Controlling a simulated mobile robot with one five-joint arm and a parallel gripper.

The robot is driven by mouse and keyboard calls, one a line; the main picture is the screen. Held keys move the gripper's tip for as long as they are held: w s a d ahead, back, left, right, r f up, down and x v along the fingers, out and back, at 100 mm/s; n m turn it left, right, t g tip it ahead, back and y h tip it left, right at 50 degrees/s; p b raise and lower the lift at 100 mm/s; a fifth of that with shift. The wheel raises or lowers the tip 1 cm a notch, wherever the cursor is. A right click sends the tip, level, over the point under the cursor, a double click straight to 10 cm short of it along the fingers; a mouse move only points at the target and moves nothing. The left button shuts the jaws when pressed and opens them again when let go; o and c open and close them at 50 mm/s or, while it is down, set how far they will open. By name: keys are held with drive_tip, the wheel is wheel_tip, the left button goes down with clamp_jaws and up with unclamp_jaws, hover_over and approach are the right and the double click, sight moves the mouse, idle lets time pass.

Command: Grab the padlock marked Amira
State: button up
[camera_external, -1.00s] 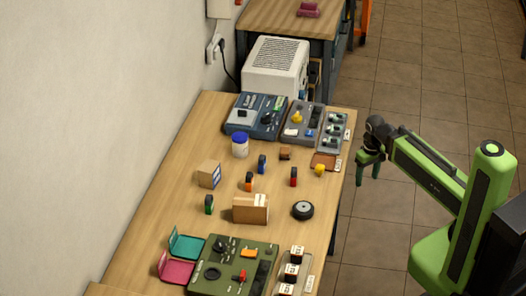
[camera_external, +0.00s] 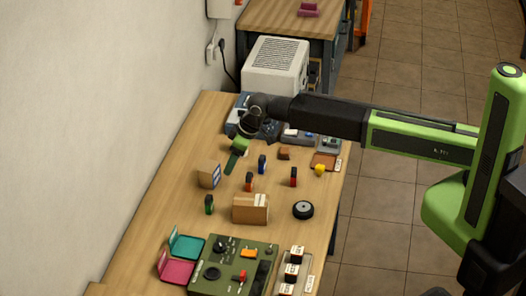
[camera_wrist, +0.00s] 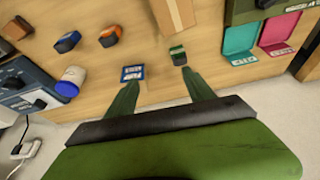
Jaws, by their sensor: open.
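Several small padlock-like pieces stand on the wooden table: green (camera_external: 209,204), orange (camera_external: 249,181), blue (camera_external: 262,164) and red (camera_external: 293,177). I cannot read a name on any of them, so I cannot tell which is marked Amira. In the wrist view the green one (camera_wrist: 178,55) is just beyond the right fingertip, with orange (camera_wrist: 110,37) and blue (camera_wrist: 68,42) farther to the left. My gripper (camera_external: 234,163) is open and empty above the table, its fingers spread in the wrist view (camera_wrist: 160,78).
A cardboard box with a blue label (camera_external: 208,174) stands near my fingers. A green panel (camera_external: 232,265) and teal and pink cases are in front. A blue-lidded jar (camera_wrist: 70,80) shows at left.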

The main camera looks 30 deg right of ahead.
approach(208, 196)
drive_tip(key=shift+n, duration=0.4)
drive_tip(key=b+x, duration=0.8)
drive_tip(key=b, duration=0.3)
drive_tip(key=shift+s+a+f+b, duration=0.1)
drive_tip(key=shift+b, duration=0.2)
drive_tip(key=b+x, duration=0.5)
drive_tip(key=shift+f, duration=0.15)
drive_tip(key=shift+r+y, duration=0.25)
drive_tip(key=shift+y, duration=0.05)
drive_tip(key=shift+c, duration=0.4)
clamp_jaws()
